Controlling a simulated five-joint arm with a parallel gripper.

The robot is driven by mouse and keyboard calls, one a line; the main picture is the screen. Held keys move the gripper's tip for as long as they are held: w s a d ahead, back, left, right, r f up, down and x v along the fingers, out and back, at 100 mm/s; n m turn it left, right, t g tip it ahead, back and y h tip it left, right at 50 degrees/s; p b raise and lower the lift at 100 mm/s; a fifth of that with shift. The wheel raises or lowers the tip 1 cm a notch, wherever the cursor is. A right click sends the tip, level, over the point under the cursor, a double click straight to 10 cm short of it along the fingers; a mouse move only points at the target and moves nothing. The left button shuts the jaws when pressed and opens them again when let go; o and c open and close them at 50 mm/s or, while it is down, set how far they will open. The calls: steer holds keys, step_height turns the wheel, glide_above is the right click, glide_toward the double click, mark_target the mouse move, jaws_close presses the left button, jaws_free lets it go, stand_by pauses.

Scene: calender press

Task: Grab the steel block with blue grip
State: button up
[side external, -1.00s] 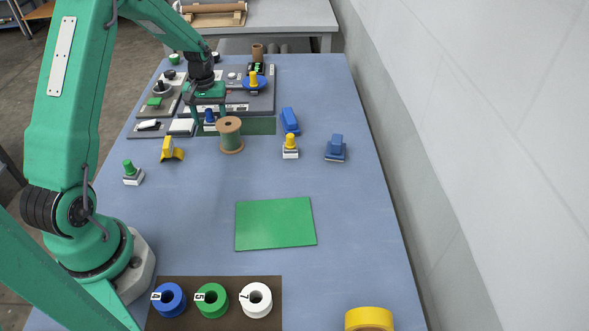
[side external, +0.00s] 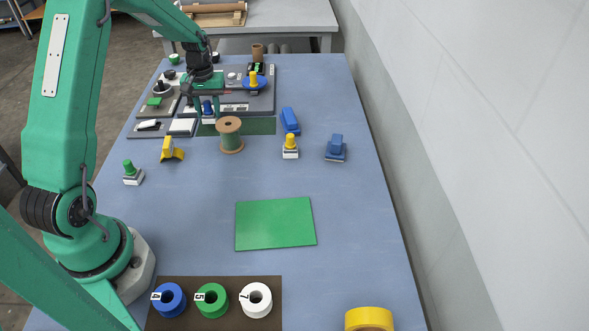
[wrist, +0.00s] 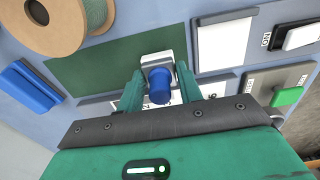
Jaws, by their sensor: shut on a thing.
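The steel block (wrist: 159,60) with its blue grip (wrist: 160,88) is between the two green fingers of my gripper (wrist: 160,74) in the wrist view. My gripper is shut on it. In the side view, the blue grip (side external: 207,106) shows between the fingers of my gripper (side external: 208,106), with the pale block below it. The block looks slightly raised near the dark green mat (side external: 258,126). Its underside is hidden.
A spool of green thread (side external: 229,136) stands close to the right of the block. A grey console (side external: 262,100) lies behind. Yellow-gripped and blue blocks (side external: 290,148) are further right. A bright green mat (side external: 275,224) lies on open table in front.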

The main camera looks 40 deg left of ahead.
mark_target(207, 102)
step_height(207, 102, up, 8)
steer(key=shift+f, duration=0.25)
steer(key=shift+d, duration=0.1)
stand_by(0.5)
